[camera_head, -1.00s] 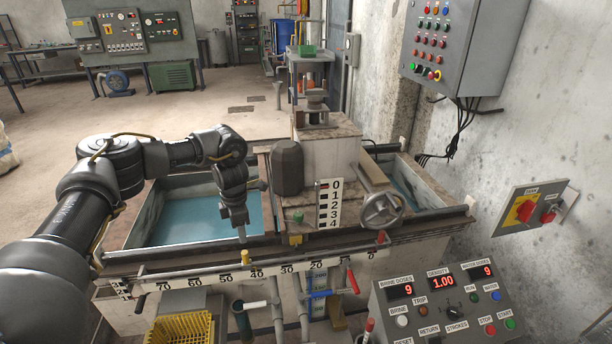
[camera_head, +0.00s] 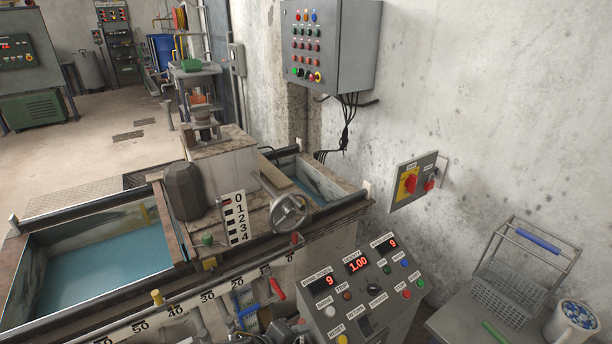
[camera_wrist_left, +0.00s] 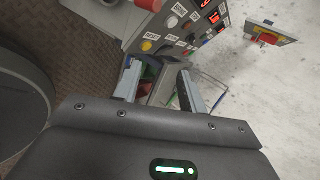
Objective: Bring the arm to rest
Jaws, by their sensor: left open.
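My left gripper (camera_wrist_left: 158,84) shows in the left wrist view with its two fingers apart and nothing clearly held between them. Beyond the fingers is the control console (camera_wrist_left: 178,30) with its buttons and displays. In the head view, the left gripper cannot be made out; a dark part at the bottom edge is too cut off to identify. My right gripper is in neither current view.
The console (camera_head: 362,290) stands below the handwheel (camera_head: 289,212) and the tank of blue liquid (camera_head: 100,265). A wall switch panel (camera_head: 412,182) is at right. A wire basket (camera_head: 510,285) and a bucket (camera_head: 570,320) stand on a grey bench (camera_head: 460,320).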

